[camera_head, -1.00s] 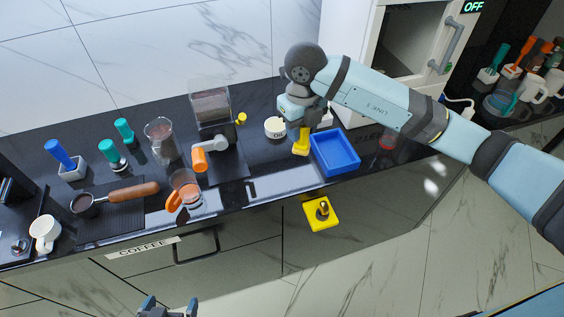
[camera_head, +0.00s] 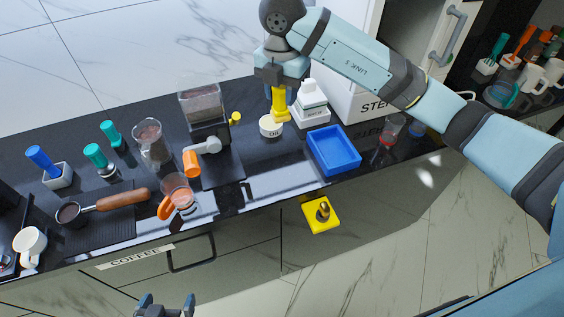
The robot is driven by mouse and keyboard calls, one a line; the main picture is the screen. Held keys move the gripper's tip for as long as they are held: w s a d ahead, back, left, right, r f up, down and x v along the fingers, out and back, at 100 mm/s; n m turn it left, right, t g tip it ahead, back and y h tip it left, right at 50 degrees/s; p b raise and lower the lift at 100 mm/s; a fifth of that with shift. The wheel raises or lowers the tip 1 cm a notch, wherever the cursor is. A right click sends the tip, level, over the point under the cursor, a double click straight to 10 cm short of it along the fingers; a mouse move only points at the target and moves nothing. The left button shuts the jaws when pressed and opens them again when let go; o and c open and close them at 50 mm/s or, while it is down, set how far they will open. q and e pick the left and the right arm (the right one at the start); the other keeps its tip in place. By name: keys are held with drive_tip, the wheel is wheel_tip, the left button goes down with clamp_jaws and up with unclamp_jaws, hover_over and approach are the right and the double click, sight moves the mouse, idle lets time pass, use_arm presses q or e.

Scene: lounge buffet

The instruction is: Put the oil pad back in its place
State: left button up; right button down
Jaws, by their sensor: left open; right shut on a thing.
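The oil pad (camera_head: 279,103) has a yellow handle and hangs upright below my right gripper (camera_head: 279,82), which is shut on it. Its lower end is just behind and slightly right of the round white container marked OIL (camera_head: 271,127) in this view. I cannot tell whether the pad touches the container or the counter. My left gripper (camera_head: 166,307) is open and empty at the bottom edge, in front of the counter; only its tip shows.
A blue tray (camera_head: 334,164) lies right of the OIL container. A white stacked item (camera_head: 312,103) stands close right of the pad. The grinder (camera_head: 204,117) with an orange-handled part is to the left. A small yellow piece (camera_head: 235,118) lies between grinder and container.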

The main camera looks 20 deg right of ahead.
wheel_tip(320, 180, down, 19)
drive_tip(key=shift+f+p, duration=0.1)
drive_tip(key=shift+p, duration=1)
drive_tip(key=shift+f, duration=0.15)
drive_tip(key=c, duration=0.8)
unclamp_jaws()
drive_tip(key=shift+o, duration=0.2)
drive_tip(key=shift+b, duration=0.3)
